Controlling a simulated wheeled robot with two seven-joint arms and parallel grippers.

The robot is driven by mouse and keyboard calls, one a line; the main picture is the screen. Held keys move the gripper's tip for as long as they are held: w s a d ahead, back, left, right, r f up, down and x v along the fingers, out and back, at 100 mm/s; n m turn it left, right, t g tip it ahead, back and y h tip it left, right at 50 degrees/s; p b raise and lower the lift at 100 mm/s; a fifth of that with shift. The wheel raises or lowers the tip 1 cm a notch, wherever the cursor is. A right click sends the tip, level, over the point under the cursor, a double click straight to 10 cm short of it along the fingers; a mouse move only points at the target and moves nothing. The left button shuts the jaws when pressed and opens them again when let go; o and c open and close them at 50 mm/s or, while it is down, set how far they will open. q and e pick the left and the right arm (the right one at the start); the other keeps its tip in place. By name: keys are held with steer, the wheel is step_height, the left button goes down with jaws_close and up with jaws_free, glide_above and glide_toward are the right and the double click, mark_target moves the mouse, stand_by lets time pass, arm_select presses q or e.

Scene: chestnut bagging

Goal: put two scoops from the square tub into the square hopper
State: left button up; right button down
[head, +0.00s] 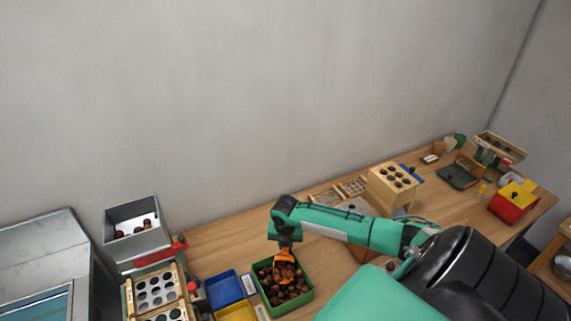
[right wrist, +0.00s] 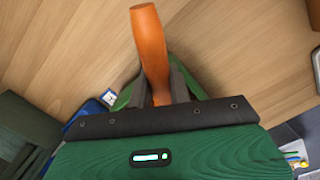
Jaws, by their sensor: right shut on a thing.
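The square green tub (head: 296,303) is full of brown chestnuts and stands on the wooden bench in the head view. My right gripper (head: 284,251) is over it, shut on the handle of an orange scoop (head: 286,270). The scoop's lower end is down at the chestnuts; how full it is cannot be told. In the right wrist view, the orange handle (right wrist: 150,50) stands up between the fingers (right wrist: 160,92). The square grey hopper (head: 143,243), with a few chestnuts inside, is at the left. My left gripper is out of view.
A blue tray (head: 225,288) and a yellow tray (head: 237,312) stand left of the tub. A wooden rack with round holes (head: 157,290) is below the hopper. A wooden block with holes (head: 392,180) and a red and yellow box (head: 512,202) stand farther right.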

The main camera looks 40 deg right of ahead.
steer(key=shift+s+a+f+g+y, duration=0.5)
steer(key=shift+s+a, duration=0.1)
steer(key=shift+a, duration=0.15)
steer(key=shift+w+d+r+g+y, duration=0.1)
steer(key=shift+w+r+g+y, duration=0.1)
steer(key=shift+g+y, duration=0.1)
steer(key=shift+w+d+r+g+y+p, duration=0.1)
steer(key=shift+w+r+g+y+p, duration=0.15)
steer(key=shift+r, duration=0.35)
steer(key=shift+w+r+g+y+p, duration=0.15)
steer(key=shift+w+r+p, duration=0.1)
steer(key=shift+r, duration=0.3)
steer(key=shift+w+d+r, duration=0.15)
steer(key=shift+d+r, duration=0.25)
steer(key=shift+r, duration=0.15)
